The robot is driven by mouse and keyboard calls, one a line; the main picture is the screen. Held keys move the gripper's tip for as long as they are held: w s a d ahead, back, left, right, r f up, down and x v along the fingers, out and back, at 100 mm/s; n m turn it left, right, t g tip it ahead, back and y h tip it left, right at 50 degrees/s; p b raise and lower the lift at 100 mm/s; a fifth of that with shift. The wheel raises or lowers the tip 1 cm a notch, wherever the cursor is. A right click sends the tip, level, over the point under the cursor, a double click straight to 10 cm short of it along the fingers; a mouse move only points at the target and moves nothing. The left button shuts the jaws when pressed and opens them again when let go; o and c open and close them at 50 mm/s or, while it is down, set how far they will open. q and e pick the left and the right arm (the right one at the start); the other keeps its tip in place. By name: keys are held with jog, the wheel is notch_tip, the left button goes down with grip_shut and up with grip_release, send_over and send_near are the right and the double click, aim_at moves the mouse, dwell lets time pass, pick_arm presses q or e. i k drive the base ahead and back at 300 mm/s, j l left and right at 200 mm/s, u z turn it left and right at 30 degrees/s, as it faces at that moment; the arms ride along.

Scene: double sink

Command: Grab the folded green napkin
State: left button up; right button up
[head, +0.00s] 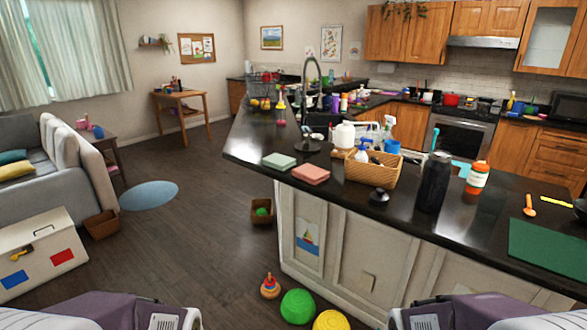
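A folded light green napkin (280,161) lies flat on the dark countertop (247,137), near its left edge. A folded pink napkin (311,174) lies just to its right. Parts of both my arms show at the bottom edge of the head view, well short of the counter. Neither gripper's fingers can be seen.
A wicker basket (370,170) with bottles stands right of the napkins, then a black tumbler (433,182) and an orange-labelled jar (477,178). A dark green mat (548,245) lies at the right. A green ball (298,306) and yellow ball (331,320) are on the floor before the counter.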

aim_at(276, 160)
jog(key=i+j+z, duration=0.2)
jog(key=i+j, duration=0.15)
jog(key=j, duration=0.15)
jog(key=i+j+z, duration=0.15)
jog(key=i+j, duration=0.15)
jog(key=j, duration=0.2)
jog(key=i+j+z, duration=0.2)
jog(key=j, duration=0.35)
jog(key=i+j+z, duration=0.15)
jog(key=i+j, duration=0.15)
jog(key=j, duration=0.3)
jog(key=i+j+z, duration=0.2)
jog(key=j, duration=0.45)
jog(key=i+j+z, duration=0.15)
jog(key=j, duration=0.5)
jog(key=i+j+z, duration=0.2)
jog(key=j, duration=0.45)
jog(key=j+z, duration=0.2)
jog(key=j, duration=0.45)
